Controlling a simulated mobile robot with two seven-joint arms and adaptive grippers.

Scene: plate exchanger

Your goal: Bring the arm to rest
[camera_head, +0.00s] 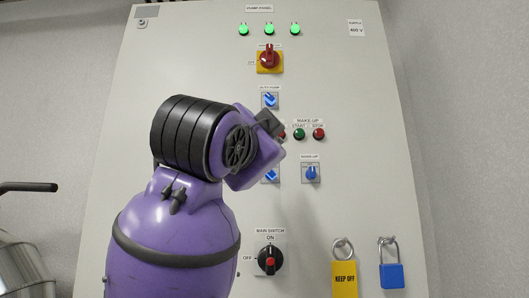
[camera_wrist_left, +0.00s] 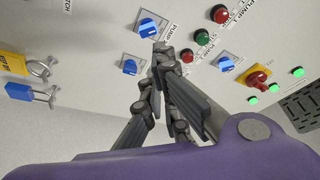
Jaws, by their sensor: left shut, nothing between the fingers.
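My purple left arm (camera_head: 170,240) rises in front of the panel in the head view, with its dark-ringed wrist joint bent to the right. The left gripper is mostly hidden behind the wrist there. In the left wrist view my left gripper (camera_wrist_left: 164,75) shows its grey fingers together, with nothing between them. It appears in front of the panel near the blue selector switches; I cannot tell the gap to the panel. My right gripper is in neither view.
The grey panel (camera_head: 190,50) carries three lit green lamps (camera_head: 269,30), a red-yellow switch (camera_head: 269,58), blue selectors (camera_head: 311,173) and a black main switch (camera_head: 270,261). A yellow tag (camera_head: 345,278) and blue padlock (camera_head: 391,275) hang lower right. A metal vessel (camera_head: 18,268) stands left.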

